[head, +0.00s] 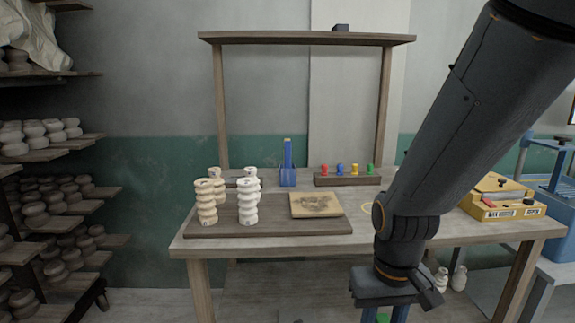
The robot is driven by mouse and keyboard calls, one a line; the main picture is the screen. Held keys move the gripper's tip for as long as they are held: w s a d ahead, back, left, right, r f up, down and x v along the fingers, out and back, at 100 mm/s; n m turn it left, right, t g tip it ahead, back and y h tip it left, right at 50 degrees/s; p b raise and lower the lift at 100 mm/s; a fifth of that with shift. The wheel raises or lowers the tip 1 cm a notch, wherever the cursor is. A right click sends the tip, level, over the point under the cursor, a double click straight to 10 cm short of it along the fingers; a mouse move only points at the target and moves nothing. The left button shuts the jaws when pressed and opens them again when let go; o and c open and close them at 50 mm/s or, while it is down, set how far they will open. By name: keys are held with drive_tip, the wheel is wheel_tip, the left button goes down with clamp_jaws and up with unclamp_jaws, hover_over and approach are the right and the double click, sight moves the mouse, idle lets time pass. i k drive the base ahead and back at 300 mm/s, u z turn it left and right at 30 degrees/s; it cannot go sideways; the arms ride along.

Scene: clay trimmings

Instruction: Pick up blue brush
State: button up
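A blue upright object (288,166) stands at the back of the worktable, left of its middle. It has a wide blue lower part and a narrow handle with a pale tip; it looks like the blue brush, though its bristles cannot be made out. My gripper (384,317) hangs low in front of the table, well to the right of and below the brush. Its blue fingers are cut off by the picture's bottom edge. A bit of green (383,318) shows between them; I cannot tell whether it is held or lies behind.
A dark board (270,228) on the worktable (385,233) bears several stacked clay pieces (206,201) and a tan slab (316,205). A rack (347,180) with coloured-topped tools stands right of the brush. A yellow box (505,207) is at the right end. Shelves of pots stand left.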

sight(288, 143)
drive_tip(key=u, duration=0.35)
drive_tip(key=i, duration=0.95)
drive_tip(key=u, duration=0.7)
